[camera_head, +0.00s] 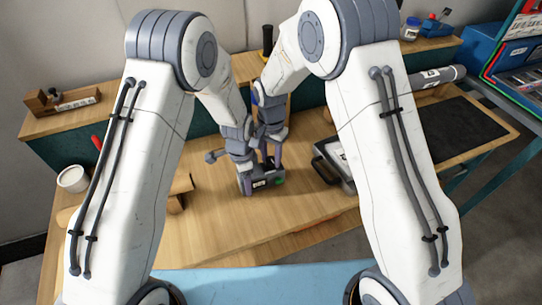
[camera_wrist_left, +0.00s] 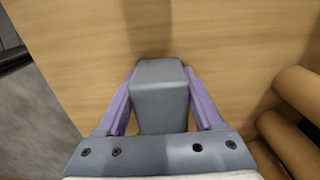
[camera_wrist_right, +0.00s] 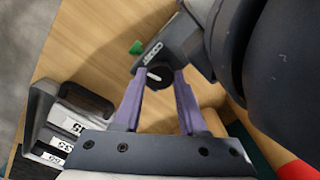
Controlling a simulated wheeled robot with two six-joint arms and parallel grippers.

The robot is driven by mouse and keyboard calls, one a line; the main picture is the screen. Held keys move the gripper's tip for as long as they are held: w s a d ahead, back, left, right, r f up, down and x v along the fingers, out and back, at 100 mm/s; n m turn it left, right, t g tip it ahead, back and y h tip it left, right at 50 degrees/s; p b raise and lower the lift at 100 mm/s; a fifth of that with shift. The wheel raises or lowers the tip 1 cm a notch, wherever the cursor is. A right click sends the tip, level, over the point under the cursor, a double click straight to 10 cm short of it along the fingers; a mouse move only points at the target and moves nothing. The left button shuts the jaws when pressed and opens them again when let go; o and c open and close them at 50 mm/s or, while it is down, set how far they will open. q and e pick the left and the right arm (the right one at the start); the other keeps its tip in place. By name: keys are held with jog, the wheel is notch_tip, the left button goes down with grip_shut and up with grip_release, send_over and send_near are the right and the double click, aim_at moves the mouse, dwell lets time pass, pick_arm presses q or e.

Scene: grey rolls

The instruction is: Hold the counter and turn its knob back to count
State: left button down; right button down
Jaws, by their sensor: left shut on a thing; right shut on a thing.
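The counter (camera_head: 264,184) is a small dark grey box with a white label and a green button, standing on the wooden table in the middle of the head view. In the left wrist view, its plain grey body (camera_wrist_left: 161,95) sits between the purple fingers of my left gripper (camera_wrist_left: 160,85), which is shut on it. In the right wrist view, its round dark knob (camera_wrist_right: 155,74) with a white mark lies between the fingertips of my right gripper (camera_wrist_right: 160,76), which is shut on it. My wrists hide part of the counter in the head view.
A dark grey case (camera_head: 335,163) lies just right of the counter; the right wrist view shows numbered labels (camera_wrist_right: 60,142) on it. Brown rolls (camera_wrist_left: 290,140) lie near my left gripper. A white cup (camera_head: 73,178) stands at the left. The wood in front of the counter is clear.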

aim_at(271, 159)
jog(key=shift+r, duration=0.1)
dwell(0.4)
jog(key=c, duration=0.7)
grip_release()
jog(key=shift+c, duration=0.2)
notch_tip(271, 159, up, 12)
jog(key=shift+o, duration=0.3)
